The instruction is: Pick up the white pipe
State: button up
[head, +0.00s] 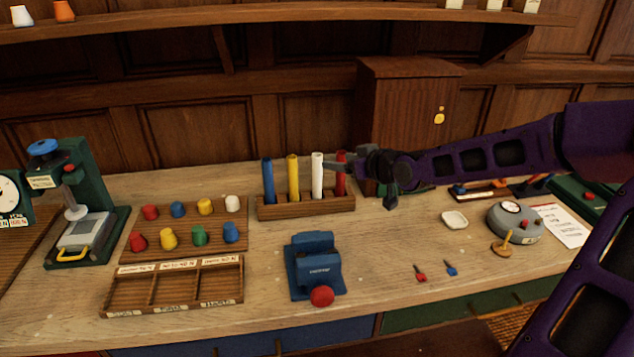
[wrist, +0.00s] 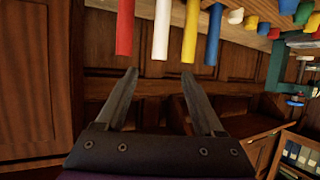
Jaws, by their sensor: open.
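The white pipe (head: 317,175) stands upright in a wooden rack (head: 306,207), between a yellow pipe (head: 293,178) and a red pipe (head: 341,182). My gripper (head: 328,164) is at the red pipe's upper part, covering some of it, close to the right of the white pipe. In the wrist view the picture is turned over. The white pipe (wrist: 161,32) points down from the top edge, its free end lined up with the gap of my open, empty gripper (wrist: 159,72). The pipe's end lies just short of the fingertips there, not visibly between them.
A blue pipe (head: 267,181) stands at the rack's left end. A wooden cabinet (head: 405,105) stands behind my gripper. A board of coloured knobs (head: 186,238) lies to the left, and a blue device (head: 315,266) sits in front of the rack. A shelf runs above.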

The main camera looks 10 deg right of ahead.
jog(key=b, duration=0.2)
send_over(317, 181)
jog(key=w, duration=0.4)
notch_tip(317, 181, down, 6)
jog(key=shift+a+r, duration=0.2)
jog(key=shift+a, duration=0.2)
grip_shut()
dwell(1.0)
